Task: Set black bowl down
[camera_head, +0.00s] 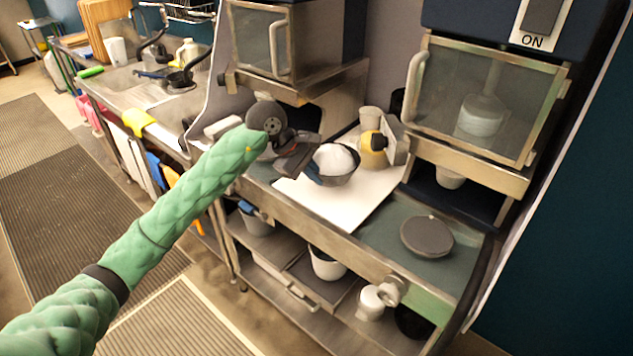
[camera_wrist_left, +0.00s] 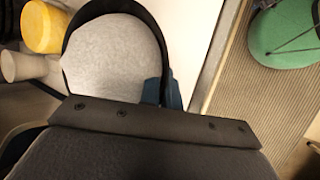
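The black bowl (camera_head: 345,181) holds a heap of white stuff and is over the white board (camera_head: 340,207) on the counter, roughly level. I cannot tell whether its base touches the board. My left gripper (camera_head: 313,171) comes in from the left and is shut on the bowl's near-left rim. In the left wrist view the bowl's dark rim (camera_wrist_left: 166,38) curves around the pale contents, with a blue fingertip (camera_wrist_left: 172,95) against it; the other finger is mostly hidden. My right gripper is not in view.
Behind the bowl stand a yellow container (camera_head: 372,153), a pale cup (camera_head: 370,118) and a grey dispenser-like block (camera_head: 395,140). A round grey lid (camera_head: 427,237) lies on the tray area to the right. The board's front part is clear. Glass-fronted machines (camera_head: 483,100) overhang the counter.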

